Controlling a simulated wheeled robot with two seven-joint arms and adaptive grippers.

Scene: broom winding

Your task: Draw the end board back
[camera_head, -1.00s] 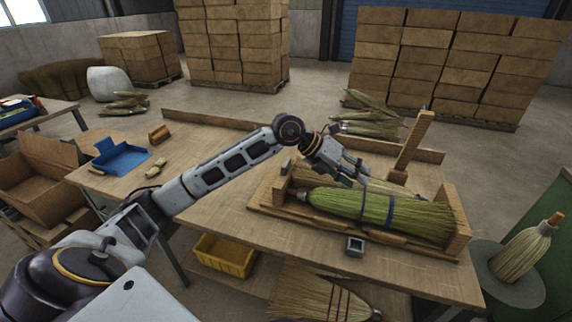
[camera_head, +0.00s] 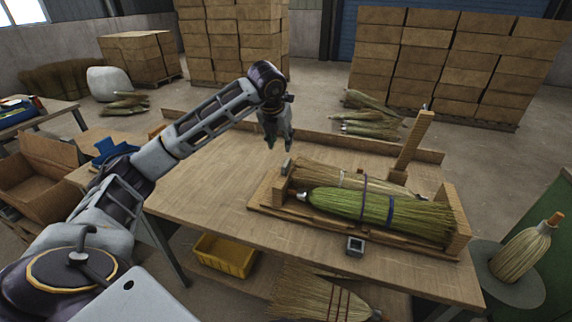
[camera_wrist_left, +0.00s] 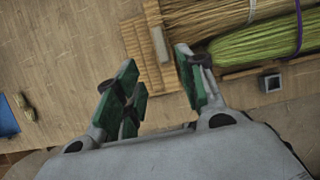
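A wooden cradle (camera_head: 262,200) on the workbench holds a green broom bundle (camera_head: 345,206) and a straw-coloured bundle (camera_head: 325,175) side by side. An upright end board (camera_head: 281,183) stands at its left end, with a small grey block (camera_head: 288,166) at its top. In the left wrist view the end board (camera_wrist_left: 153,14) and grey block (camera_wrist_left: 159,45) show just beyond the fingers. My left gripper (camera_head: 278,143) points down above the bench, behind and left of the end board, apart from it. Its green-padded fingers (camera_wrist_left: 158,75) are open and empty. My right gripper is out of view.
A tall wooden post (camera_head: 412,145) and a right end board (camera_head: 459,220) stand at the cradle's right. A small grey box (camera_head: 355,245) sits at the bench's front edge. The bench (camera_head: 205,190) is clear left of the cradle.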

